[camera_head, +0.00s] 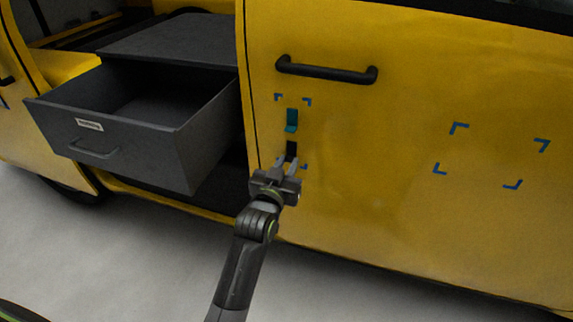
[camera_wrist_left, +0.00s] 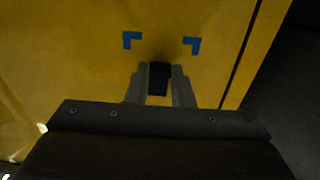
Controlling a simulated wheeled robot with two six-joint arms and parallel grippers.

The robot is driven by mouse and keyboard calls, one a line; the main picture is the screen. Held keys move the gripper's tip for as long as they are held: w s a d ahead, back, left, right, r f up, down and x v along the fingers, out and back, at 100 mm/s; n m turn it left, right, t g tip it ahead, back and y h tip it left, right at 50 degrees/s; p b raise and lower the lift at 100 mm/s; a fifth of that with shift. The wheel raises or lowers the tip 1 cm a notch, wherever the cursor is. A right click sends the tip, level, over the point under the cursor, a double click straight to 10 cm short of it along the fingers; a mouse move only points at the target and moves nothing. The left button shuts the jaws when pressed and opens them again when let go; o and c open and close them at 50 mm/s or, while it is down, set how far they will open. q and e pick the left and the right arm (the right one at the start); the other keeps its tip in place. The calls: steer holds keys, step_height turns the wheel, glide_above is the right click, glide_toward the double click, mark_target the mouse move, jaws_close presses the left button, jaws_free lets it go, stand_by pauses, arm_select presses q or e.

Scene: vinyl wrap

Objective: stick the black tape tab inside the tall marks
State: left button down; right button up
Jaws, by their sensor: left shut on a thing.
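My left gripper (camera_head: 286,163) is shut on the black tape tab (camera_head: 291,149), in front of the yellow door. In the left wrist view the tab (camera_wrist_left: 158,78) stands between the two fingers, close to the panel. I cannot tell whether it touches the panel. The tall marks are small blue corners (camera_head: 279,98) on the door below the handle. The tab is at their lower end in the head view; a gripper finger partly hides that end. Two blue corners (camera_wrist_left: 192,45) show in the left wrist view. My right gripper is not in view.
A teal piece (camera_head: 291,120) is on the door between the tall marks, just above the black tab. A black handle (camera_head: 326,69) juts out above. A grey drawer (camera_head: 130,133) stands open at left. Wider blue marks (camera_head: 541,145) lie at right, with bare door between.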

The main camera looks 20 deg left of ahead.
arm_select(q)
steer(key=shift+r, duration=0.1)
stand_by(0.5)
stand_by(0.3)
steer(key=c, duration=1.2)
jaws_free()
steer(key=shift+w, duration=0.1)
